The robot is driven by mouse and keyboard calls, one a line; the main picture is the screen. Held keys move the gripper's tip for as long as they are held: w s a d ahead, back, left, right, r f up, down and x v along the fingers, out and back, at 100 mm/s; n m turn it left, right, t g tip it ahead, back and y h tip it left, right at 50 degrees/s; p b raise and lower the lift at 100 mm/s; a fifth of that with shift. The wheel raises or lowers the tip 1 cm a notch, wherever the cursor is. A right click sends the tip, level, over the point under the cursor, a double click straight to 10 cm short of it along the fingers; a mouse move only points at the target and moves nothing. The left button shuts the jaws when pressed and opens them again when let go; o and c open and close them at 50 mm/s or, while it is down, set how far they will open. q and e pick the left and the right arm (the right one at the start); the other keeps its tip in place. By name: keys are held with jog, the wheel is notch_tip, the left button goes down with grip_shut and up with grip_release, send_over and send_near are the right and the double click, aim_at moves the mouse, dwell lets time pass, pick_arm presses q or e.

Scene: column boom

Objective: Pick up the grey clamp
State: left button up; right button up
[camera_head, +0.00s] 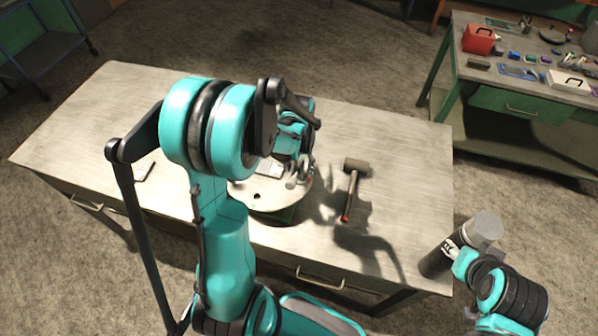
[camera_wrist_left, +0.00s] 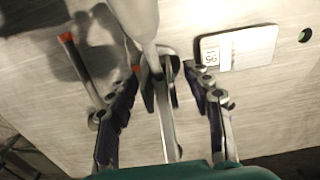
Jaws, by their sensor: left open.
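The grey clamp (camera_wrist_left: 168,125) shows in the left wrist view as a long metal bar with a pale, rounded part at the top. My left gripper (camera_wrist_left: 163,72) is open, with one finger on each side of the bar. I see gaps between the fingers and the bar. In the head view, my left gripper (camera_head: 296,176) is low over the round board (camera_head: 248,192) on the workbench. My arm hides much of the board, and I cannot make out the clamp clearly there.
A mallet (camera_head: 352,186) lies right of the board on the workbench (camera_head: 400,150). A white card marked 95 (camera_wrist_left: 262,45) lies beside the clamp. A second bench (camera_head: 490,88) with a red toolbox (camera_head: 479,40) stands at the upper right. The workbench's right side is mostly clear.

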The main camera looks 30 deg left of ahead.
pick_arm(q)
jog(key=shift+c, duration=0.3)
grip_shut()
jog(key=shift+r, duration=0.15)
jog(key=shift+r, duration=0.3)
notch_tip(320, 180, up, 4)
jog(key=shift+d+f+p, duration=0.1)
jog(key=shift+d+p, duration=0.05)
jog(key=shift+p, duration=0.45)
jog(key=s+d+r, duration=0.1)
jog(key=d+r, duration=0.2)
jog(key=d, duration=0.2)
jog(key=d+r+p, duration=0.1)
jog(key=d+r, duration=0.2)
jog(key=d, duration=0.3)
jog(key=shift+s+r, duration=0.2)
jog(key=shift+s, duration=0.2)
jog(key=shift+d, duration=0.1)
